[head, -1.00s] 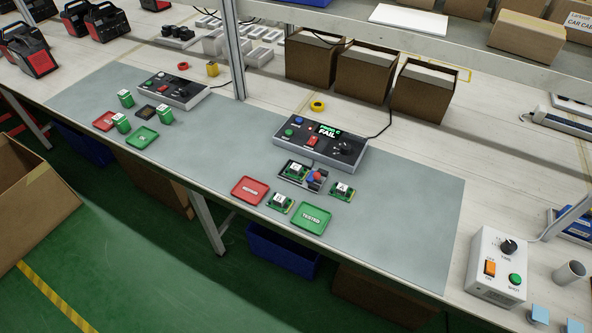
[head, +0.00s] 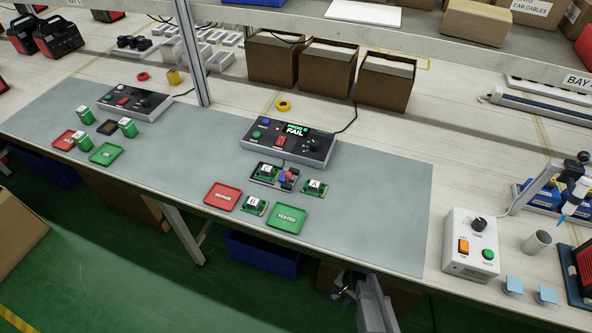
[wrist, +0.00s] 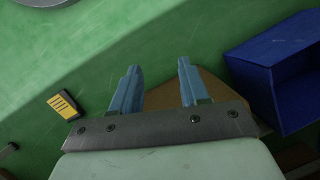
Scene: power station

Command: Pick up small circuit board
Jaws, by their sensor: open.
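Several small green circuit boards with white-labelled black parts are in the head view. One board (head: 267,171) sits in a dark fixture (head: 288,183) in front of the right tester (head: 290,142), whose display reads FAIL. A second board (head: 315,187) lies on the mat right of the fixture. A third board (head: 255,206) lies between the red tray (head: 222,197) and the green TESTED tray (head: 286,218). My gripper (wrist: 158,66) is open and empty in the wrist view, over the floor. In the head view my gripper (head: 344,284) is below the table's front edge, away from the boards.
A left tester (head: 134,102) stands on the mat with green parts, a red tray (head: 65,140) and a green tray (head: 107,153) before it. A metal post (head: 190,60) rises behind. A blue bin (wrist: 270,85) is near my gripper. A control box (head: 470,245) stands right.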

